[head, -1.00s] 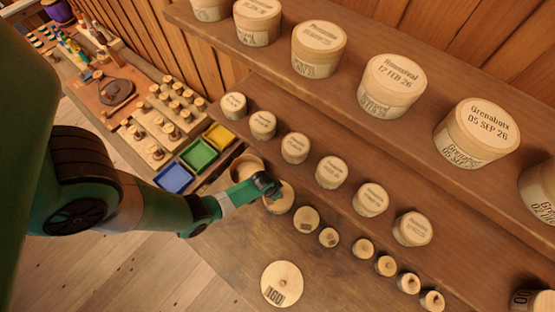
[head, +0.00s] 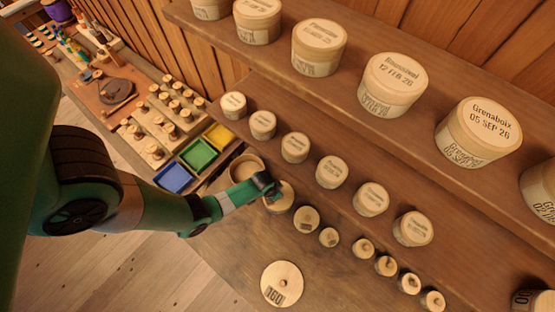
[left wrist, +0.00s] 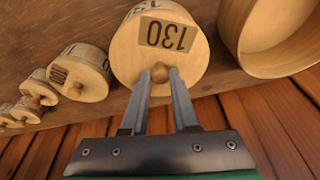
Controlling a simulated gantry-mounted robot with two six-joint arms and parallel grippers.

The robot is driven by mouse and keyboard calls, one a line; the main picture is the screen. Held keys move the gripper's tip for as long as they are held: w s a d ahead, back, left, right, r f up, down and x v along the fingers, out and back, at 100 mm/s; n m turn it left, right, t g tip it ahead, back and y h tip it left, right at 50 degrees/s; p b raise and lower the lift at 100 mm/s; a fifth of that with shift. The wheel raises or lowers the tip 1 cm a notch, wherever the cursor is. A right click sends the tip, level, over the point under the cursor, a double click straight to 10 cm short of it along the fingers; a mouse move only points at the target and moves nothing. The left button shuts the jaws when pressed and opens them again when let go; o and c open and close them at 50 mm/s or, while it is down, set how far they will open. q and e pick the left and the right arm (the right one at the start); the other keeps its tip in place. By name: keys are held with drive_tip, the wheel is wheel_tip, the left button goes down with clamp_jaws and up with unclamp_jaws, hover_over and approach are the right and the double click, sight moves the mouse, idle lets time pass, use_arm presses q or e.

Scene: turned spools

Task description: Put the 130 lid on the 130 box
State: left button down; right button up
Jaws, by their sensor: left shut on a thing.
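The round wooden 130 lid (left wrist: 182,52) has a label and a small central knob (left wrist: 160,72). My left gripper (left wrist: 160,76) is shut on that knob. In the head view my left gripper (head: 268,186) is over the same round piece (head: 280,199), partly covering it. In the left wrist view, part of a label starting "13" (left wrist: 142,9) shows past the lid's edge, on the side of what looks like the 130 box beneath. The lid appears to be at the box's top; whether it is fully seated I cannot tell. My right gripper is not in view.
An open, empty round box (head: 246,168) stands right beside, also at the wrist view's upper right (left wrist: 268,35). Smaller lidded boxes (head: 306,220) run along the other side. A 160 lid (head: 282,284) lies at the front. Labelled jars (head: 331,172) stand on the shelf behind.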

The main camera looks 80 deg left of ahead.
use_arm(q)
drive_tip(key=shift+c, duration=1)
unclamp_jaws()
drive_tip(key=shift+r, duration=0.1)
drive_tip(key=shift+r+p, duration=0.7)
drive_tip(key=shift+p, duration=0.1)
idle(0.9)
